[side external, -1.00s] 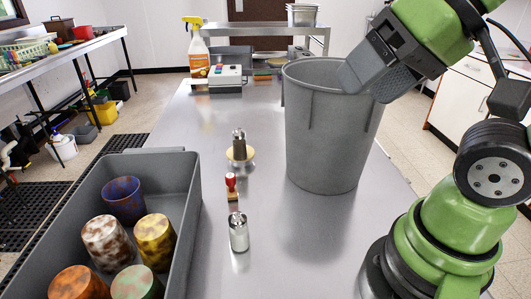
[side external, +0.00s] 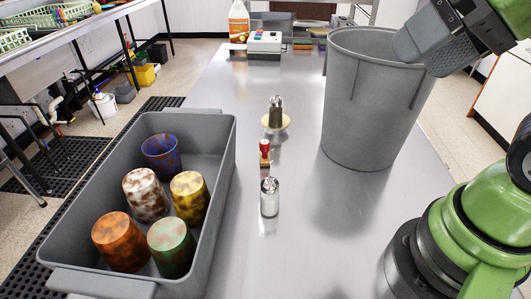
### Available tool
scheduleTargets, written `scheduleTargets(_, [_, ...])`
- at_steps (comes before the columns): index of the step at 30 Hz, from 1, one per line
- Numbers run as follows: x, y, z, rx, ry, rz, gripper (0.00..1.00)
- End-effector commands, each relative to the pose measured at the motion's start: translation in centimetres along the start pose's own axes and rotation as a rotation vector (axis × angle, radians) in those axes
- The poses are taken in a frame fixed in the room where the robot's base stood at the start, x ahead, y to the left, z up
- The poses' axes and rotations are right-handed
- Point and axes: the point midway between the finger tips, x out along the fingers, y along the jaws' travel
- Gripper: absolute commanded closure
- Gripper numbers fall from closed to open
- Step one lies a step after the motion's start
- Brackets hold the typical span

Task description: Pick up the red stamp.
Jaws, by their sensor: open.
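The red stamp (side external: 265,151) stands upright on the steel table, with a red handle and a light brown base. It is between a silver shaker-like container (side external: 269,197) in front of it and a dark-topped item on a round tan base (side external: 276,116) behind it. My gripper (side external: 410,45) is at the upper right, over the rim of the grey bin, well away from the stamp. Its fingertips are partly hidden or unclear from this side, and nothing shows held in it.
A tall grey bin (side external: 370,110) stands right of the stamp. A grey tub (side external: 224,150) with several mottled cups is on the left. A spray bottle (side external: 239,22) and a white device with coloured buttons (side external: 265,41) stand at the back. The table's front middle is clear.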

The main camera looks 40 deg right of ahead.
Motion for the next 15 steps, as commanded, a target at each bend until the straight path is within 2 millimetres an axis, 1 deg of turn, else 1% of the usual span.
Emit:
scheduleTargets(1, [0.0, 0.0, 0.0, 0.000, 0.000, 0.000, 0.40])
scheduleTargets(2, [0.0, 0.0, 0.0, 0.000, 0.000, 0.000, 0.44])
scheduleTargets(10, [0.0, 0.0, -0.1, -0.001, -0.002, 0.001, 0.44])
scheduleTargets(13, [0.2, -0.3, -0.9, -0.014, -0.020, 0.010, 0.44])
scheduleTargets(15, [0.6, -0.7, -2.0, -0.032, -0.046, 0.024, 0.44])
